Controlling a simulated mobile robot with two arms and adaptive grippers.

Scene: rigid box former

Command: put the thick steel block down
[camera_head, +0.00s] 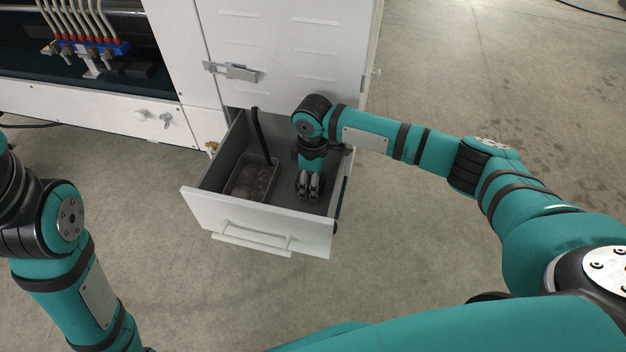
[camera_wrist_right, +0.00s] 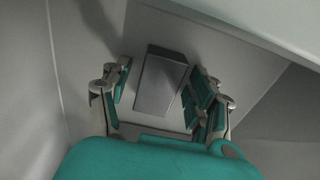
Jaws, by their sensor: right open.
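The thick steel block (camera_wrist_right: 160,84) is a grey rectangular block resting on the drawer floor in the right wrist view. My right gripper (camera_wrist_right: 160,92) is open around it, one finger on each side, with a narrow gap visible at both sides. In the head view the right gripper (camera_head: 308,190) reaches down into the open drawer (camera_head: 262,222); the block is hidden there by the gripper. My left arm shows at the left edge of the head view, but its gripper is outside the picture.
A grey bin (camera_head: 250,180) with something brownish in it sits in the drawer's left part, with a black hose (camera_head: 259,135) above it. The white cabinet (camera_head: 285,50) stands behind the drawer. The drawer's walls surround my right gripper. The floor around is clear.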

